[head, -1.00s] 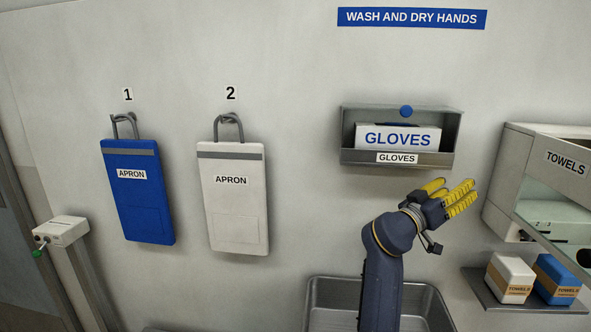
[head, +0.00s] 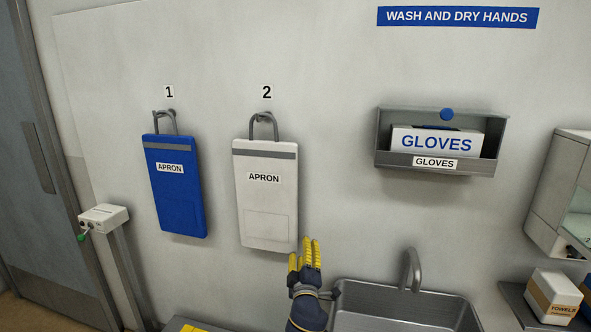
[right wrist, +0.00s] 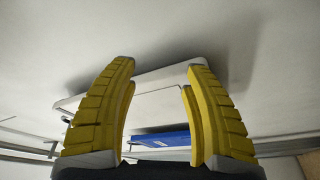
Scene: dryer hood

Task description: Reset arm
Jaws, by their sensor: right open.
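My right gripper (head: 305,254) is in the lower middle of the head view, below and right of the white apron and left of the sink. Its yellow fingers point up. In the right wrist view its two fingers (right wrist: 160,95) are spread apart with nothing held between them. A white, flat-edged thing shows beyond the fingers in that view, with a blue piece under it; I cannot tell for sure what they are. My left gripper is not in view.
A blue apron (head: 178,205) and a white apron (head: 266,220) hang on the wall. A metal sink (head: 400,300) with a tap (head: 411,270) stands right of the gripper. A gloves holder (head: 437,165) is above it. Towel packs (head: 553,297) sit on a shelf at right.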

